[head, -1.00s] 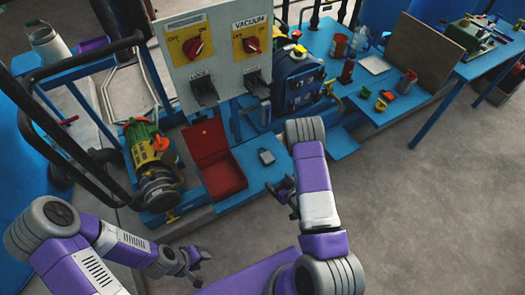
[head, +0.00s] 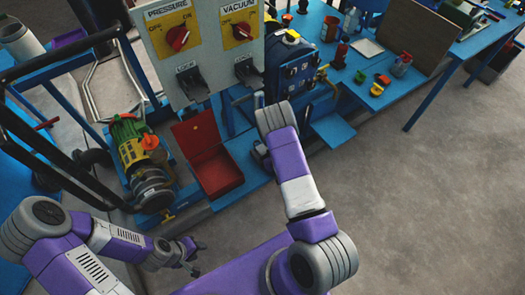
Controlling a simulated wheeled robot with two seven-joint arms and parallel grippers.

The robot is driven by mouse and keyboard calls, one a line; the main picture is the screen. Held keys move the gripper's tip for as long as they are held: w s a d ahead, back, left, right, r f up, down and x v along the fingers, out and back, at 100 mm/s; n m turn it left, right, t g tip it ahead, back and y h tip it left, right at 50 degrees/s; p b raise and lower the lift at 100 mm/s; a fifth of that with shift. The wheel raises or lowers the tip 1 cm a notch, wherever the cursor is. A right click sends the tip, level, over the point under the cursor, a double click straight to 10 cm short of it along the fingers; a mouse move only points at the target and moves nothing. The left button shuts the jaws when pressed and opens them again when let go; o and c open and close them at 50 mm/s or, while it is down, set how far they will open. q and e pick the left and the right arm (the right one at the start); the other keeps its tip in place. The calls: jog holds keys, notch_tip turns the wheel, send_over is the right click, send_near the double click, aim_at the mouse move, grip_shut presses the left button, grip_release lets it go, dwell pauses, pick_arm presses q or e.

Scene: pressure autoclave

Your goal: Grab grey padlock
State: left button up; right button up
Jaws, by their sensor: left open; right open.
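The grey padlock is not clearly visible now; my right arm and gripper cover the part of the blue platform (head: 242,160) where it lay a moment before. My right gripper (head: 261,160) is over that spot, just right of the open red box, and is partly hidden by its own arm. It is open, but I cannot tell whether the padlock is between its fingers. My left gripper (head: 194,256) is open and empty, low in the picture, away from the platform.
The open red box (head: 214,174) stands left of my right gripper. The panel (head: 205,45) with red switches rises behind it. A green and yellow pump (head: 135,150) stands further left. A blue table (head: 365,95) with small items is at the right. Grey floor is clear.

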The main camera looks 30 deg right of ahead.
jog(key=c, duration=1.1)
